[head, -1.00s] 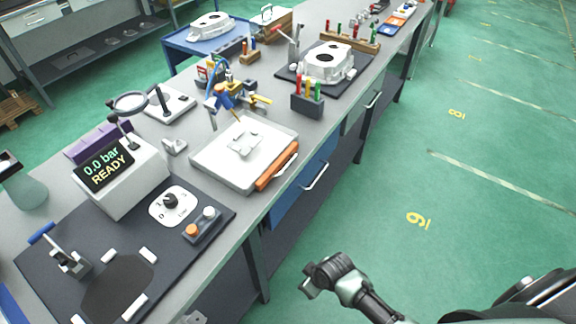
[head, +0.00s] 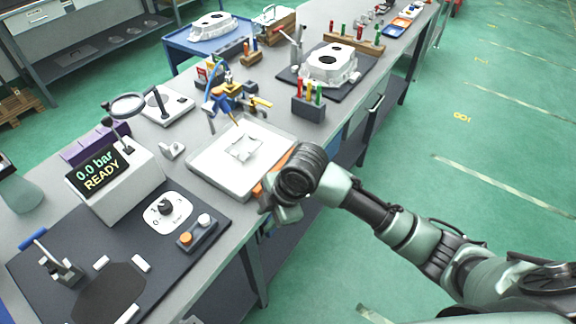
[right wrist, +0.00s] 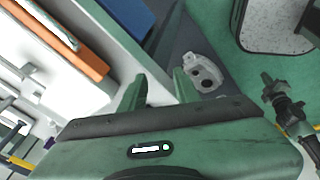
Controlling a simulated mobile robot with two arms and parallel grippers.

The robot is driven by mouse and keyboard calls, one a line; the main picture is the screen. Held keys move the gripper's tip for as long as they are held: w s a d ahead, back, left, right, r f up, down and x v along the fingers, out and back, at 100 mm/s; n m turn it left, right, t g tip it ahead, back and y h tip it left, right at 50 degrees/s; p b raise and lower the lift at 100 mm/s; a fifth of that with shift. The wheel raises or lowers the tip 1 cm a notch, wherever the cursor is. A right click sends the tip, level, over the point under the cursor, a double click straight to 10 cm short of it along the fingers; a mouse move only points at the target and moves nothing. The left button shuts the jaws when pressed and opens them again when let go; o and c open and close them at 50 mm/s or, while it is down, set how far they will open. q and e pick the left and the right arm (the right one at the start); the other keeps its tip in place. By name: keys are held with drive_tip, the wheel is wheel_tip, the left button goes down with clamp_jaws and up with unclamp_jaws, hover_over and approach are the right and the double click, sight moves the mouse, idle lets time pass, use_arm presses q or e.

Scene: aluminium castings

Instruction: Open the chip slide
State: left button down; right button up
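A white square box (head: 215,172) with a raised part on top lies on the bench. An orange bar (head: 268,180) runs along its front right edge, partly hidden by my right gripper. In the right wrist view the orange bar (right wrist: 62,48), with a pale handle (right wrist: 50,18) along it, is at the upper left. My right gripper (head: 268,203) is at the bench's front edge, beside the orange bar. Its two fingers (right wrist: 158,88) are apart with nothing between them, and the bar lies outside them. I cannot tell for sure which part is the chip slide. My left gripper is not in view.
A blue drawer front (right wrist: 128,14) is below the bench top. A grey casting (right wrist: 203,72) lies low down beyond the fingers. The display unit (head: 120,180) and control panel (head: 166,207) stand left of the box. The green floor to the right is open.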

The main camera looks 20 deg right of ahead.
drive_tip(key=w+d+r+n+h, duration=0.2)
drive_tip(key=w+d+r+n, duration=0.4)
drive_tip(key=w+d+r, duration=0.4)
drive_tip(key=shift+g, duration=0.3)
drive_tip(key=f, duration=0.2)
drive_tip(key=w+f+p, duration=0.1)
drive_tip(key=f, duration=0.2)
drive_tip(key=a+f, duration=0.1)
drive_tip(key=f, duration=0.1)
drive_tip(key=shift+w+a+f, duration=0.1)
drive_tip(key=shift+w+f, duration=0.2)
clamp_jaws()
idle(0.4)
